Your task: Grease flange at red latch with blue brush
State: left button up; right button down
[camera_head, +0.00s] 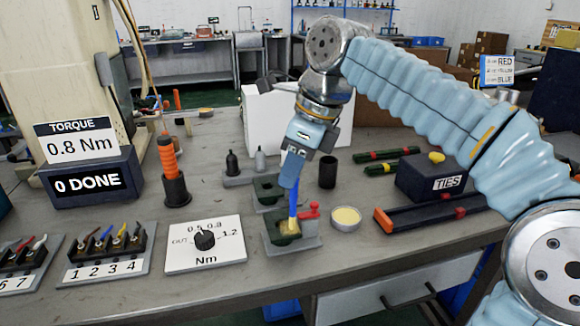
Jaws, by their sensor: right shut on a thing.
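My right gripper (293,172) reaches down from the upper right and is shut on the blue brush (293,203), which is held nearly upright. The pale bristle end of the brush is low over the green flange part (279,236), and looks to be touching it. This part sits on a grey plate beside the red latch (311,211), which is just right of the brush. A round tin of yellowish grease (346,217) stands right of the latch. My left gripper is not in view.
A second green part (268,188) sits behind on another plate. A black cup (327,173), a dial board (206,243), an orange-handled driver (169,165) in a holder, a TIES box (431,180) and a dark rail with orange end (430,215) stand around. Bare table lies in front.

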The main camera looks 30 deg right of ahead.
jog(key=shift+s, duration=0.1)
jog(key=shift+r, duration=1.5)
jog(key=shift+w+d+f, duration=0.2)
jog(key=shift+w+f, duration=0.15)
jog(key=shift+w, duration=0.35)
jog(key=shift+w+d+f, duration=0.15)
jog(key=shift+w+f, duration=0.2)
jog(key=shift+w, duration=0.35)
jog(key=shift+w+d+f, duration=0.2)
jog(key=shift+w+f, duration=0.15)
jog(key=shift+w, duration=0.35)
jog(key=shift+f, duration=0.5)
